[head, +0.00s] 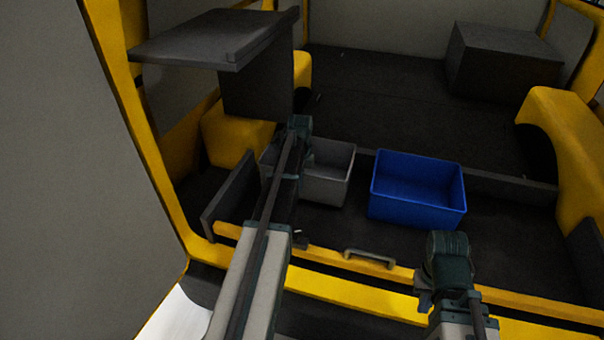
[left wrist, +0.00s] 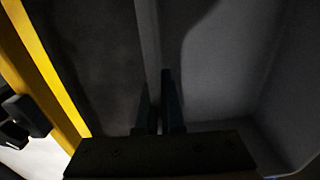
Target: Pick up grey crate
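The grey crate (head: 328,172) stands on the dark van floor, left of the blue crate. In the left wrist view, the crate's grey inside (left wrist: 225,70) fills the right side. My left gripper (left wrist: 158,88) has one finger on each side of the crate's near wall, close together, and appears shut on its rim. My right gripper (head: 425,299) is low at the right in the head view, apart from the crates; its fingers are too dark to tell.
A blue crate (head: 416,190), empty, stands right of the grey crate. A dark shelf (head: 215,40) overhangs behind at left. A low dark panel (head: 229,194) stands left of the crates. A yellow sill (head: 340,262) with a handle (head: 369,258) runs in front. A dark box (head: 505,60) is at the back right.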

